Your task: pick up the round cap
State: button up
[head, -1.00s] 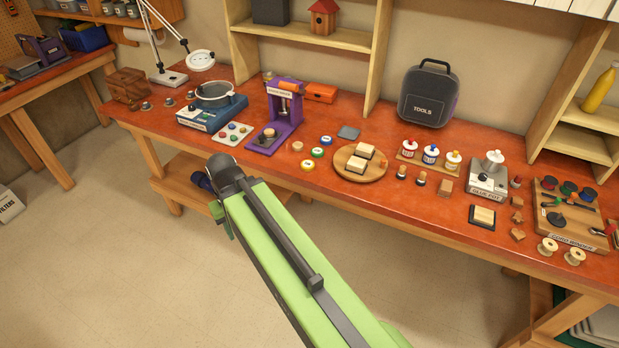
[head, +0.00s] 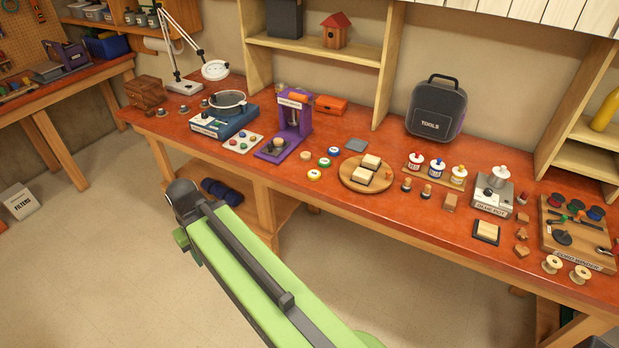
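Several small round caps lie on the red bench, right of the purple press (head: 290,125): a yellow-rimmed one (head: 314,174), a green-rimmed one (head: 324,163) and a blue-rimmed one (head: 333,151). A plain wooden round piece (head: 305,155) lies beside them. I cannot tell which one the task means. My green arm reaches up from the lower right, its dark joint in front of the bench's front edge. My gripper's fingers do not show.
A round wooden board (head: 348,178) with pale blocks stands right of the caps. Farther right are glue bottles (head: 437,167), a glue pot (head: 493,190) and a cord winder board (head: 575,258). A blue pan station (head: 222,122) stands left.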

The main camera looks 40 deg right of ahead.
aim_at(312, 175)
jog(key=z, duration=0.05)
jog(key=i, duration=1)
jog(key=u, duration=0.05)
